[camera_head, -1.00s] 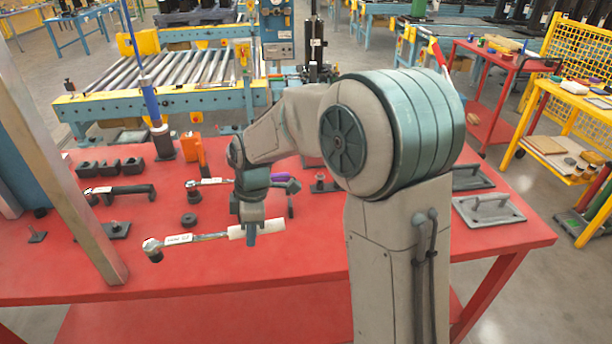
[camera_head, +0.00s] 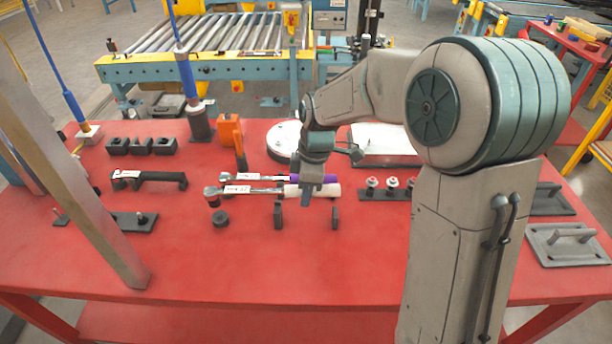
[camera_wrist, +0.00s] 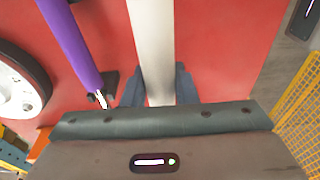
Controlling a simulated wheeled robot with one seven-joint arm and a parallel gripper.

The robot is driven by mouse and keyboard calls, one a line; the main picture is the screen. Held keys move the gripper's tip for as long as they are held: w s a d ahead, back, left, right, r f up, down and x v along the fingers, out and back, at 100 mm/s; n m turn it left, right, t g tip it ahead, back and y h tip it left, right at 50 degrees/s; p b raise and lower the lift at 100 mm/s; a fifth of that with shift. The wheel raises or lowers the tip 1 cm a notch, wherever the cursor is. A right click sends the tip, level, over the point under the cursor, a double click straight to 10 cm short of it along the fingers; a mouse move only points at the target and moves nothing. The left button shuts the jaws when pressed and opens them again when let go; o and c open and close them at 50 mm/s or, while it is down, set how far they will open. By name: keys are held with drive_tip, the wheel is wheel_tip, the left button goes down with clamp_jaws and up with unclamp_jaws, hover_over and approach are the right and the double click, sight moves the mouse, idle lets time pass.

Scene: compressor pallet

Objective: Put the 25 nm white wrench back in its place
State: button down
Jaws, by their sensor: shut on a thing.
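The white-handled wrench (camera_head: 325,190) is held roughly level above the red table, its metal head to the left in the head view. My gripper (camera_head: 306,197) is shut on its handle; in the wrist view the white handle (camera_wrist: 152,45) passes between the fingers of my gripper (camera_wrist: 158,92). Two black upright supports (camera_head: 278,214) and (camera_head: 335,217) stand just below the wrench in the picture; I cannot tell whether it touches them. A purple-handled wrench (camera_head: 250,177) lies just behind it, and its purple handle (camera_wrist: 70,42) shows left in the wrist view.
A black round piece (camera_head: 220,218) sits below the wrench head. A black-handled tool (camera_head: 150,179) lies to the left, an orange block (camera_head: 230,132) and a white disc (camera_head: 284,138) behind. The red table's front (camera_head: 240,275) is clear.

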drive_tip(key=shift+w, duration=0.2)
drive_tip(key=shift+r, duration=0.1)
drive_tip(key=shift+s, duration=0.1)
drive_tip(key=shift+d+y, duration=0.1)
drive_tip(key=shift+y, duration=0.2)
drive_tip(key=shift+f+b, duration=1.45)
drive_tip(key=shift+f, duration=0.6)
drive_tip(key=shift+f+b, duration=0.75)
drive_tip(key=shift+f, duration=0.3)
drive_tip(key=c, duration=1.1)
unclamp_jaws()
